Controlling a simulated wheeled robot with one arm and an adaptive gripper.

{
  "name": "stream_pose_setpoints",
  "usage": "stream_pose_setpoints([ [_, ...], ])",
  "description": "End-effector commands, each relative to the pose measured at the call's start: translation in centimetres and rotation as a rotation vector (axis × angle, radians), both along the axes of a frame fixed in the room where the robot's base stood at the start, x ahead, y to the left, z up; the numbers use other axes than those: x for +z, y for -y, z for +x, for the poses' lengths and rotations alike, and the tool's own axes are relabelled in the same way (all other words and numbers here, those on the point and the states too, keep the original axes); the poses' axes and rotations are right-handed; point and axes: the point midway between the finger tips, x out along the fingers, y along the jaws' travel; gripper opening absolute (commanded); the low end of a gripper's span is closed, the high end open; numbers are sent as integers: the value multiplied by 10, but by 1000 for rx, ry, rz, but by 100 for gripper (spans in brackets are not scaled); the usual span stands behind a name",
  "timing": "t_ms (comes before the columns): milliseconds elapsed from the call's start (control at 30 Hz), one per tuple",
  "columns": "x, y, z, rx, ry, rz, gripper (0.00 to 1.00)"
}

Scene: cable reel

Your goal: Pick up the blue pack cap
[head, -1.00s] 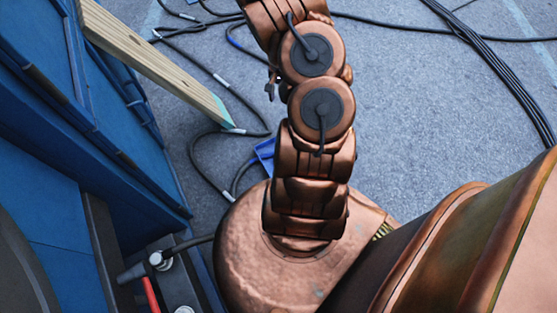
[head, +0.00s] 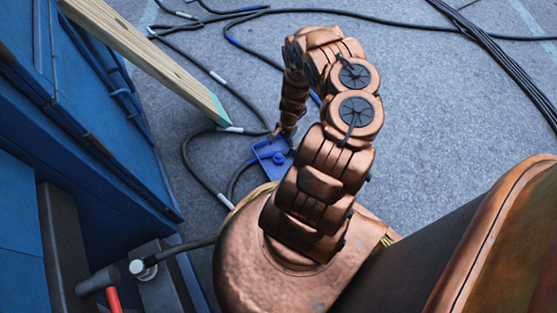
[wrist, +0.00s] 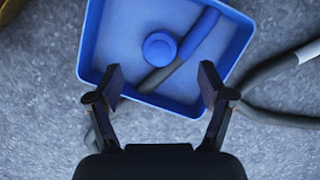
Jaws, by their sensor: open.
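The blue pack cap (wrist: 160,49) is a small round blue piece in the wrist view. It lies in a shallow blue tray (wrist: 88,45) on the ground, beside a dark rod-like piece with a blue end (wrist: 197,36). My gripper (wrist: 160,84) is open and empty, with its fingertips apart over the near side of the tray and the cap beyond them, between their lines. In the head view the tray (head: 262,151) sits left of my arm, and my gripper end is over it.
Black cables run over the grey ground, and one (wrist: 275,115) passes close to the tray's right side in the wrist view. A wooden beam (head: 150,60) slants down near the tray. A blue cabinet (head: 90,130) stands at the left. Open ground lies to the right.

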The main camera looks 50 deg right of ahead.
Motion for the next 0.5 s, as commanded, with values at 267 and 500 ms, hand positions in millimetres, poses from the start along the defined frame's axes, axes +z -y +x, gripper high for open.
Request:
stream_pose_setpoints([
  [267, -20, -5, -1, 1, 0, -2, 80],
  [500, -45, -11, -2, 2, 1, -2, 80],
])
